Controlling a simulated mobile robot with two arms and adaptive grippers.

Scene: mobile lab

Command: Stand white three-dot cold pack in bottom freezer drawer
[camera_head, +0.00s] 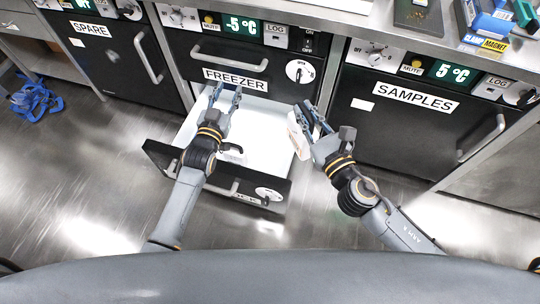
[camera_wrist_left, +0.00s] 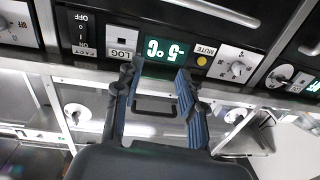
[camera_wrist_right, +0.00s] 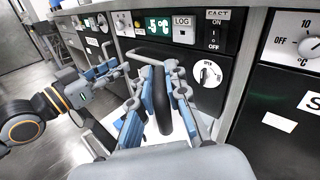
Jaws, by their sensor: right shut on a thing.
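The bottom freezer drawer (camera_head: 262,125) is pulled open below the FREEZER label, showing a white interior. My left gripper (camera_head: 226,90) is over the drawer's left part, with its fingers apart and nothing between them; it also shows open in the left wrist view (camera_wrist_left: 158,85). My right gripper (camera_head: 312,115) is at the drawer's right edge, shut on a white pack (camera_head: 297,134) with faint orange marks. The dots cannot be made out. In the right wrist view the held thing (camera_wrist_right: 161,100) shows as a dark, upright narrow shape between the fingers. My left arm hides part of the drawer.
A small dark item (camera_head: 233,154) shows inside the drawer beside my left wrist. The SAMPLES unit (camera_head: 415,120) is on the right and the SPARE unit (camera_head: 115,55) on the left, both closed. A blue strap bundle (camera_head: 35,98) lies on the floor at far left.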

